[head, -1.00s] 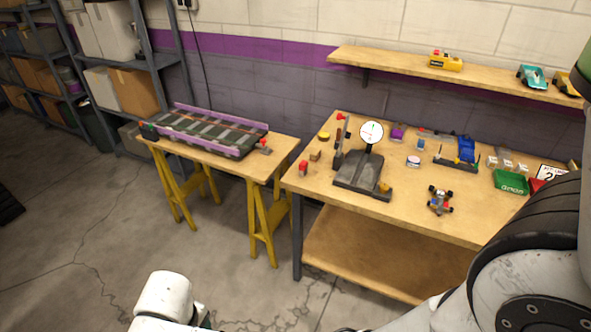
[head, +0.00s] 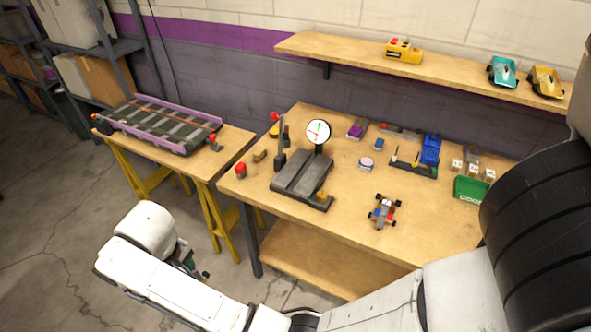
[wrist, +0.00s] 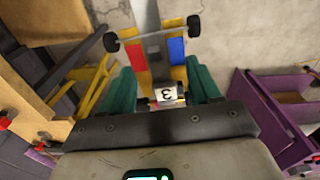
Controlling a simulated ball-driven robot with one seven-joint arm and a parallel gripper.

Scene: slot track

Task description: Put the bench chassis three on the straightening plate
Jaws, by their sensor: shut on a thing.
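In the wrist view, bench chassis three (wrist: 177,50) is between the green fingers of my gripper (wrist: 161,82), which is shut on it. It has a grey spine, yellow, red and blue panels, dark wheels and a white plate marked 3. In the head view my gripper (head: 198,273) is mostly hidden behind my wrist, in front of the benches; the held chassis cannot be made out there. A dark grey plate with a dial gauge (head: 302,178), seemingly the straightening plate, lies on the workbench (head: 335,228). My gripper is apart from it.
Another wheeled chassis (head: 382,210) stands on the workbench. A black stand (head: 413,168) with a blue block, and a green bin (head: 471,190), are farther right. A purple-railed track (head: 160,125) lies on the trestle table at left. Bare bench lies in front of the dial plate.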

